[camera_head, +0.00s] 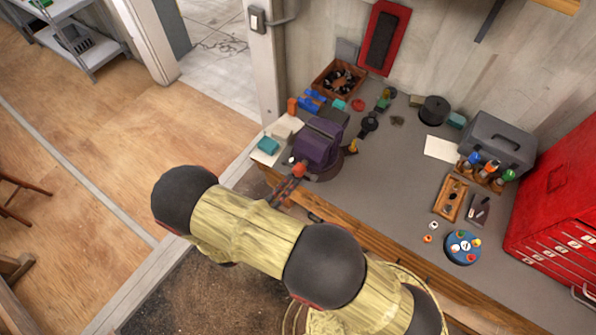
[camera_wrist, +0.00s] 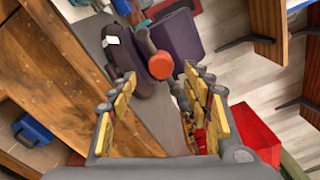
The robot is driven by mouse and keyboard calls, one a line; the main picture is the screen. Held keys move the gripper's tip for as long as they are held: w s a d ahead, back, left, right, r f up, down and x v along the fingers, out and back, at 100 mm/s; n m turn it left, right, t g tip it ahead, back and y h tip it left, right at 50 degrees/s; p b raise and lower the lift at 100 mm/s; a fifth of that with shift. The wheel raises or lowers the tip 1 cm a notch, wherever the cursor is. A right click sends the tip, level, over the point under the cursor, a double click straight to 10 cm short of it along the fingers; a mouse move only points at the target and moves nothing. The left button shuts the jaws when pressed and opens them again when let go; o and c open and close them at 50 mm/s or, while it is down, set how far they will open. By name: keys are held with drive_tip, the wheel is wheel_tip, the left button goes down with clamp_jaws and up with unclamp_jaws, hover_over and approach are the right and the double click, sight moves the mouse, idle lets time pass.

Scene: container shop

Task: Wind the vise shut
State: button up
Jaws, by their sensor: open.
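The purple vise (camera_head: 318,140) stands on the near left end of the grey workbench, on a dark round base. Its handle has an orange-red knob (camera_head: 298,170) on the side facing my arm. In the wrist view the purple vise body (camera_wrist: 180,38) shows at the top, and the orange-red knob (camera_wrist: 160,66) sits on a grey handle bar. My gripper (camera_wrist: 158,82) is open, with yellow-padded fingers apart. The knob appears between and just beyond the fingertips, and neither finger visibly touches it. The jaw opening of the vise is not clear in either view.
The grey workbench (camera_head: 385,170) carries a wooden box of dark parts (camera_head: 338,80), a grey toolbox (camera_head: 495,142), a wooden tray (camera_head: 451,198) and a blue round dish (camera_head: 462,247). A red tool cabinet (camera_head: 560,190) stands at the right. Wooden floor is open at left.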

sight(297, 174)
drive_tip(key=x, duration=0.6)
drive_tip(key=shift+w+d+p, duration=0.25)
drive_tip(key=shift+d+p, duration=0.1)
drive_tip(key=shift+p, duration=0.05)
drive_tip(key=shift+c, duration=0.8)
drive_tip(key=c, duration=1)
